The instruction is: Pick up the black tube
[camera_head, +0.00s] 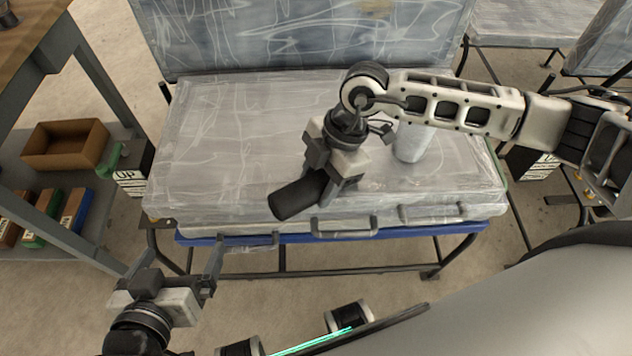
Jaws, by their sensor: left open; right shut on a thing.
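The black tube (292,199) is a short dark cylinder in the middle of the head view, tilted, over the front part of the wrapped case. My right gripper (318,180) is shut on its upper right end. The fingers hide that end, and I cannot tell whether the tube touches the case top. My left gripper (176,262) is open and empty at the lower left, in front of the case and apart from it.
The plastic-wrapped case (215,130) lies on a metal-framed stand. A whitish cylinder (411,142) stands on it behind my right arm. A shelf unit with a cardboard box (65,147) is at the left. The left of the case top is clear.

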